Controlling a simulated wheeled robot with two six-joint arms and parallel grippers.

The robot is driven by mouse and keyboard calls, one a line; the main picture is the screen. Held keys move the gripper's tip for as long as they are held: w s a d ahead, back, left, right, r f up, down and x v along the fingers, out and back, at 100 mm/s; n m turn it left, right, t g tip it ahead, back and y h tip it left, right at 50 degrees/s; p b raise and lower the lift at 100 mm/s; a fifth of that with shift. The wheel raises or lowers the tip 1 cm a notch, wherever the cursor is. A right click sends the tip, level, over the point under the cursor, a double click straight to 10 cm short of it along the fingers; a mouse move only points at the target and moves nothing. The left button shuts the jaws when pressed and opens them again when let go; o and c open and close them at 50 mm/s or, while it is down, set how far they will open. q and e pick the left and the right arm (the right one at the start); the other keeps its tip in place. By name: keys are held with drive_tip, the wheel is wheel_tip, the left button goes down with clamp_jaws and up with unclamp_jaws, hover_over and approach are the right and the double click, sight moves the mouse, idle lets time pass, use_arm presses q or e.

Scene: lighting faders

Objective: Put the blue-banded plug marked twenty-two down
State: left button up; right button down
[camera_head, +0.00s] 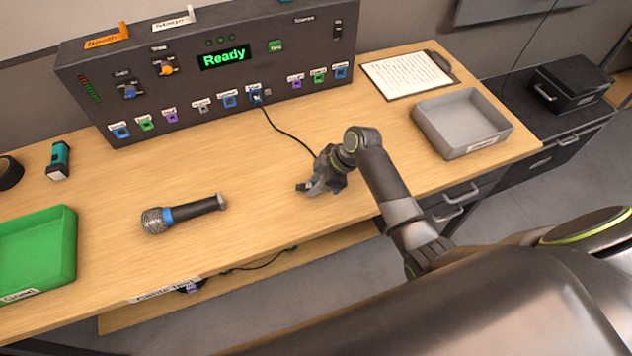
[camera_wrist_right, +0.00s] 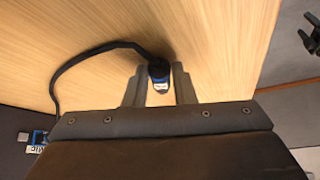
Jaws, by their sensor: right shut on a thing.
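My right gripper (camera_head: 308,187) is low over the wooden table, in front of the panel. The label's number is too small to read. A black cable (camera_head: 287,133) runs from the plug back to a blue socket (camera_head: 257,97) on the panel. Most of the plug is hidden in the head view. I cannot tell whether the plug touches the tabletop (camera_head: 255,165). My left gripper is not in view.
A dark panel (camera_head: 205,85) with a green "Ready" display stands at the back. A grey tray (camera_head: 430,135) and a clipboard (camera_head: 405,75) are to the right. A microphone (camera_head: 185,212), a green tray (camera_head: 70,250) and a teal flashlight (camera_head: 60,160) are to the left.

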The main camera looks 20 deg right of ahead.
drive_tip(key=shift+f, duration=0.2)
drive_tip(key=c, duration=1.2)
unclamp_jaws()
drive_tip(key=shift+r, duration=0.55)
drive_tip(key=b+v, duration=0.1)
drive_tip(key=v, duration=1)
drive_tip(key=shift+d+r, duration=0.25)
drive_tip(key=shift+r, duration=0.05)
